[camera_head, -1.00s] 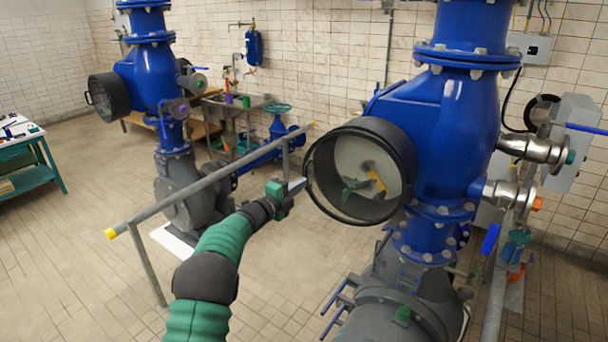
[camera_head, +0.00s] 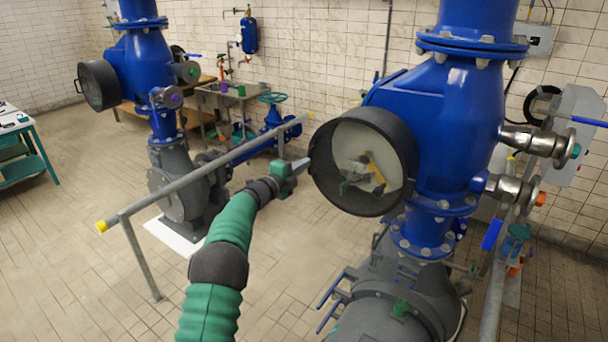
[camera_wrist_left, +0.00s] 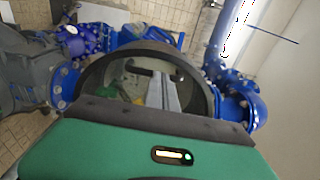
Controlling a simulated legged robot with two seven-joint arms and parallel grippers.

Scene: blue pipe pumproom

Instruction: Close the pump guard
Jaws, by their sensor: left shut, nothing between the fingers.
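The pump guard (camera_head: 362,162) is a round, dark-rimmed cover on the blue pump housing (camera_head: 455,130). Its rim now lies in line with the black drum, with no clear gap showing. Yellow and green parts show behind its clear face. My left gripper (camera_head: 299,165) is shut and empty, with its grey fingertips close to the guard's left edge. I cannot tell whether they touch it. In the left wrist view the grey fingers (camera_wrist_left: 163,92) stand in front of the round dark rim (camera_wrist_left: 140,52). My right gripper is not in view.
A grey handrail (camera_head: 210,172) with yellow ends runs just left of and behind my left arm. A second blue pump (camera_head: 145,70) stands at the back left. Grey pump casing (camera_head: 390,290) lies below the guard. The tiled floor at the left is open.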

